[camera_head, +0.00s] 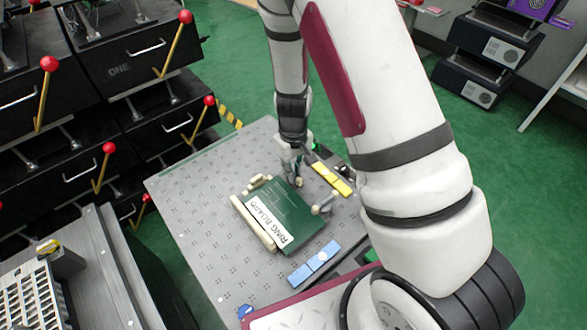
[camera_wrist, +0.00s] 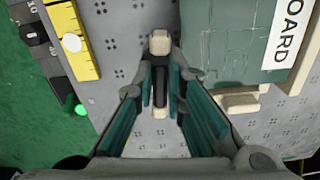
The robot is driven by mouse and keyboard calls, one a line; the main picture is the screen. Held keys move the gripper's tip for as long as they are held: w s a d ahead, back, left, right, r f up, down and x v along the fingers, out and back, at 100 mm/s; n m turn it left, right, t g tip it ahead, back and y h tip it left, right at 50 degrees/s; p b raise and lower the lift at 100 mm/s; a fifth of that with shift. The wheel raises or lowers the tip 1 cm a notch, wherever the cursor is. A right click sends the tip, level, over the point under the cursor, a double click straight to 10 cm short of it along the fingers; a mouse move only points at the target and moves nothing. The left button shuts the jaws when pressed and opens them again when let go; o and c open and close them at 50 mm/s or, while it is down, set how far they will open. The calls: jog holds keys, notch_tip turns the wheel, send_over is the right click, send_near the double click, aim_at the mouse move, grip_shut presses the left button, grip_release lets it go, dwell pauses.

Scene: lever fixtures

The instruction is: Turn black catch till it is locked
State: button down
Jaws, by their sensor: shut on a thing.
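The black catch (camera_wrist: 156,84) is a narrow dark bar between my fingers in the wrist view, with a pale beige piece at each end of the gap. My gripper (camera_wrist: 161,92) is shut on it, one teal-padded finger on each side. In the head view my gripper (camera_head: 297,177) points down at the far edge of the green ring board (camera_head: 290,214), and the catch is mostly hidden there. The ring board lies flat on the grey perforated table (camera_head: 195,215); it also shows in the wrist view (camera_wrist: 222,45). Whether the catch is locked cannot be told.
Beige rails (camera_head: 254,224) edge the ring board. A green button (camera_wrist: 82,110) is close by. Black drawers with red-knobbed levers (camera_head: 108,148) stand left. The table's left part is clear.

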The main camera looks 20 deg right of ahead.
jog(key=m+p, duration=0.1)
jog(key=m, duration=0.3)
jog(key=shift+p, duration=0.3)
jog(key=m+p, duration=0.1)
jog(key=m, duration=0.3)
jog(key=shift+m+p, duration=0.35)
jog(key=shift+m, duration=0.05)
jog(key=m+p, duration=0.1)
jog(key=m, duration=0.3)
jog(key=shift+m+p, duration=0.3)
jog(key=shift+p, duration=0.05)
jog(key=shift+m+p, duration=0.55)
jog(key=shift+m, duration=0.95)
jog(key=c, duration=1.6)
grip_release()
jog(key=shift+c, duration=0.2)
